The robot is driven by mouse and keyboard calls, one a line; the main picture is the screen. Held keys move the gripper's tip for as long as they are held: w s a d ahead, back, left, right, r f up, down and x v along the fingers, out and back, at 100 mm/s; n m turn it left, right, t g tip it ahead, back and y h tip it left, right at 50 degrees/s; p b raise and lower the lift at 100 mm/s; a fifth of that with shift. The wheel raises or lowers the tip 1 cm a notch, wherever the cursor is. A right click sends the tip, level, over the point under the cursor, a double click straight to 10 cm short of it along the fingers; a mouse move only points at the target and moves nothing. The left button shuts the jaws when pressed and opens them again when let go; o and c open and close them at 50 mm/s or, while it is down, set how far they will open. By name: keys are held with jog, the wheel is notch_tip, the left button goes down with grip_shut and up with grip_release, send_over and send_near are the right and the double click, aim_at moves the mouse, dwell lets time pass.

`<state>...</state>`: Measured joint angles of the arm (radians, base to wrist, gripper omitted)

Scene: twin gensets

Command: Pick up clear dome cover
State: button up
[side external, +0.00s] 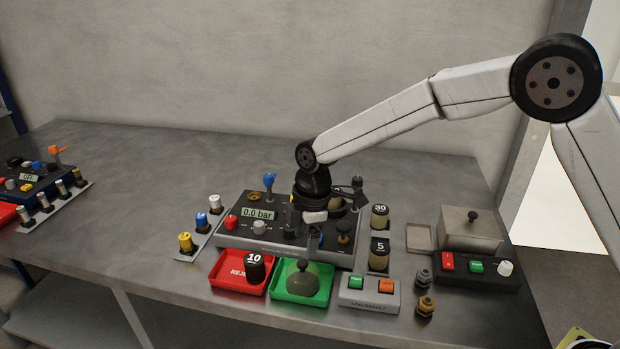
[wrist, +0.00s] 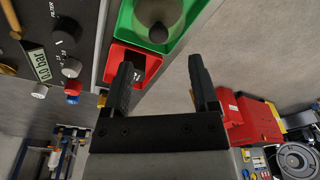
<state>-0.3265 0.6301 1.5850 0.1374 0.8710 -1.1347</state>
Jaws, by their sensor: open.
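A translucent, olive-grey dome with a small knob on top (side external: 302,283) sits in the green tray (side external: 280,289) at the front of the bench; it looks like the clear dome cover. In the wrist view a dark rounded shape (wrist: 158,22) lies in the green tray (wrist: 127,25), partly cut off by the top edge. My gripper (side external: 316,240) is above and behind the dome, over the front of the control panel, apart from the dome. In the wrist view my gripper (wrist: 161,72) has its two fingers spread with nothing between them.
A red reject tray (side external: 226,282) holding a black weight marked 10 (side external: 255,266) is left of the green tray. A button box (side external: 369,293) is right of it. The control panel (side external: 270,236) reads 0.0 bar. Weights marked 30 (side external: 380,217) and 5 (side external: 379,255) stand right of it.

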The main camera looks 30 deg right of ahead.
aim_at(302, 262)
jog(key=shift+f, duration=0.1)
jog(key=shift+w+a+f, duration=0.1)
jog(key=shift+a+f, duration=0.05)
jog(key=shift+f, duration=1.1)
jog(key=shift+w+a+f, duration=0.1)
jog(key=shift+f, duration=1.1)
jog(key=shift+c, duration=0.2)
grip_shut()
